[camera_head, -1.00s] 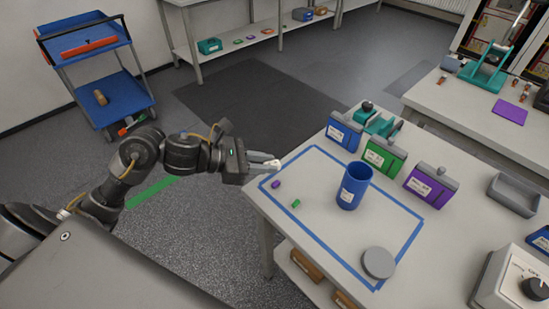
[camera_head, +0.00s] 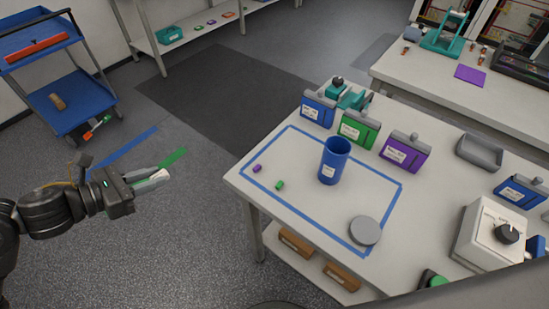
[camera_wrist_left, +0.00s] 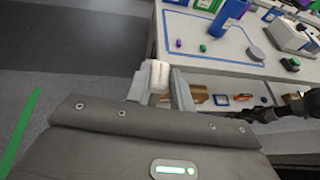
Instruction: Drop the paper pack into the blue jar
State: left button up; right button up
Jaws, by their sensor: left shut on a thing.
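The white paper pack (camera_head: 157,176) is held between the fingers of my left gripper (camera_head: 148,180), over the floor left of the table. In the left wrist view the pack (camera_wrist_left: 156,74) shows between the fingertips. The blue jar (camera_head: 333,162) stands upright and open on the table, inside the blue taped outline, well to the right of my left gripper. It is cut off at the top of the left wrist view (camera_wrist_left: 229,17). A dark arm part of mine (camera_wrist_left: 270,112) shows at the right of that view; its gripper is too unclear to read.
Inside the taped outline are a purple piece (camera_head: 257,168), a green piece (camera_head: 280,185) and a grey round lid (camera_head: 365,230). Blue (camera_head: 318,110), green (camera_head: 357,128) and purple (camera_head: 404,151) bins stand behind the jar. Open floor separates my left gripper from the table edge.

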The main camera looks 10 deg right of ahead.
aim_at(331, 176)
jog(key=u, duration=0.15)
jog(key=k, duration=2.3)
jog(key=z, duration=1.15)
jog(key=i, duration=1.7)
